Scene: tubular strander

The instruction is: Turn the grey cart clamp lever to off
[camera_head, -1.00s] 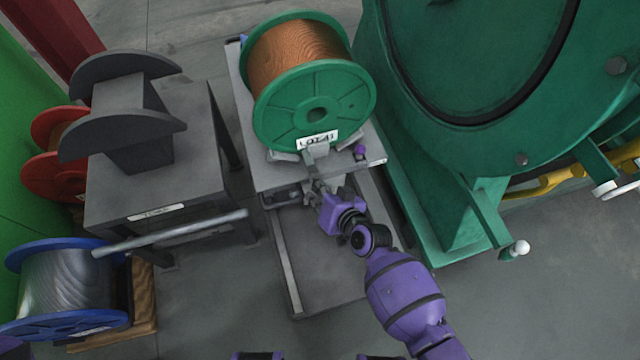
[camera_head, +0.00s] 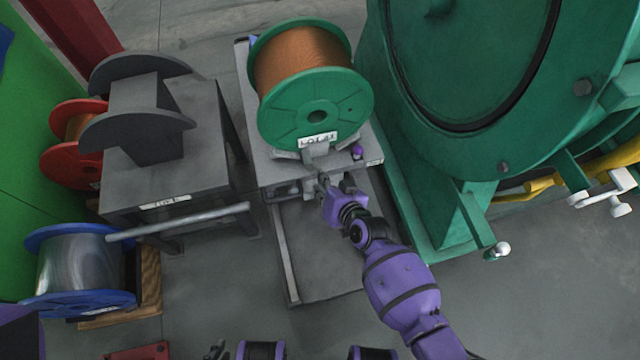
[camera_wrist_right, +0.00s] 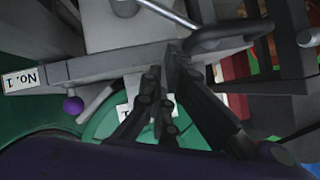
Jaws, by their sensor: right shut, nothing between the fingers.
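The grey cart (camera_head: 262,172) carries a green reel (camera_head: 290,118) of copper wire. A grey lever-like bar (camera_head: 311,160) stands at the cart's front, below the reel's label; I cannot tell for sure that it is the clamp lever, nor its setting. A purple knob (camera_head: 357,152) sits to its right and also shows in the right wrist view (camera_wrist_right: 73,104). My right gripper (camera_head: 326,184) is shut and empty at the cart's front edge, close below the bar; contact is unclear. Its dark fingers (camera_wrist_right: 162,78) overlap the cart edge in the wrist view. My left gripper does not show clearly.
A grey stand (camera_head: 160,198) with a grey spool is on the left, a long grey tube (camera_head: 180,222) in front of it. Blue (camera_head: 80,300) and red (camera_head: 60,165) reels stand further left. The big green machine (camera_head: 450,190) closes off the right side.

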